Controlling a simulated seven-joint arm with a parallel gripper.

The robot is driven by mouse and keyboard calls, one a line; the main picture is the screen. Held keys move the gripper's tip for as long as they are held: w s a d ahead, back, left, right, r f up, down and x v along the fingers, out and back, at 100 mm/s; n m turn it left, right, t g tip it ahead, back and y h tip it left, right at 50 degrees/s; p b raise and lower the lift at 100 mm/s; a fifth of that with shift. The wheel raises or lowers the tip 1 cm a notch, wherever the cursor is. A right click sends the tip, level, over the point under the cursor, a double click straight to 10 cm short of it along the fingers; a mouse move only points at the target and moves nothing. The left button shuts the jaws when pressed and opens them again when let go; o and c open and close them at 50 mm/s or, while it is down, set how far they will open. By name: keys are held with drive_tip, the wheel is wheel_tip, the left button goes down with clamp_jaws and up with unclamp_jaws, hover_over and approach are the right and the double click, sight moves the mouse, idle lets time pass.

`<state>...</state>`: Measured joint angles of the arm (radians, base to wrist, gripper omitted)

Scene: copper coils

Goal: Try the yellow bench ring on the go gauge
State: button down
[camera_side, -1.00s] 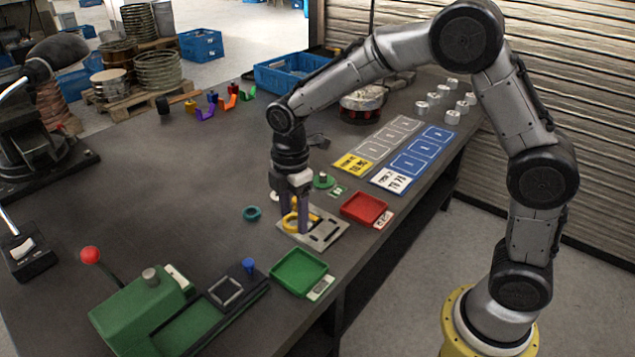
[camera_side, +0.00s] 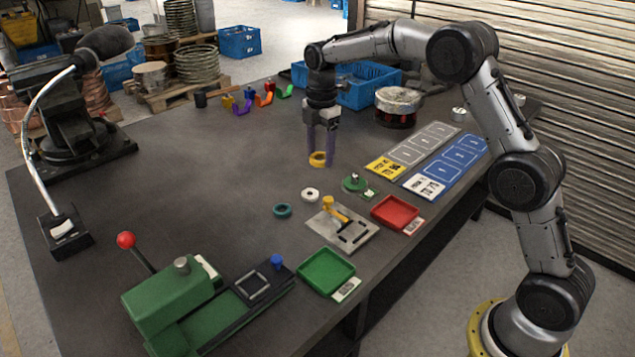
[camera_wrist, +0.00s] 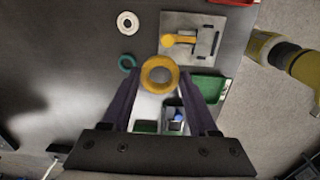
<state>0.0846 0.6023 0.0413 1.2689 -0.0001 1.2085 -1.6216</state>
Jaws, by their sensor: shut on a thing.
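My gripper (camera_side: 319,153) is shut on the yellow ring (camera_side: 318,159), which it holds low between its fingertips, apart from the steel plate. In the wrist view the ring (camera_wrist: 160,75) lies flat across the fingertips with its hole open to view. A green round base with a silver peg (camera_side: 354,183) stands right of and nearer than the ring, with a small label beside it. Which one is the go gauge I cannot tell.
A white ring (camera_side: 310,195) and a teal ring (camera_side: 283,210) lie left of the plate. A red tray (camera_side: 397,212) and a green tray (camera_side: 327,272) flank it. A green lever press (camera_side: 170,300) stands at the front left.

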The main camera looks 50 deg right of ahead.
drive_tip(key=w+d+f+m, duration=0.1)
drive_tip(key=d+f, duration=0.2)
drive_tip(key=d, duration=0.6)
drive_tip(key=w+d+f+m, duration=0.1)
drive_tip(key=d+f+m, duration=0.1)
drive_tip(key=d, duration=0.6)
drive_tip(key=shift+f, duration=3.25)
drive_tip(key=shift+f, duration=1.6)
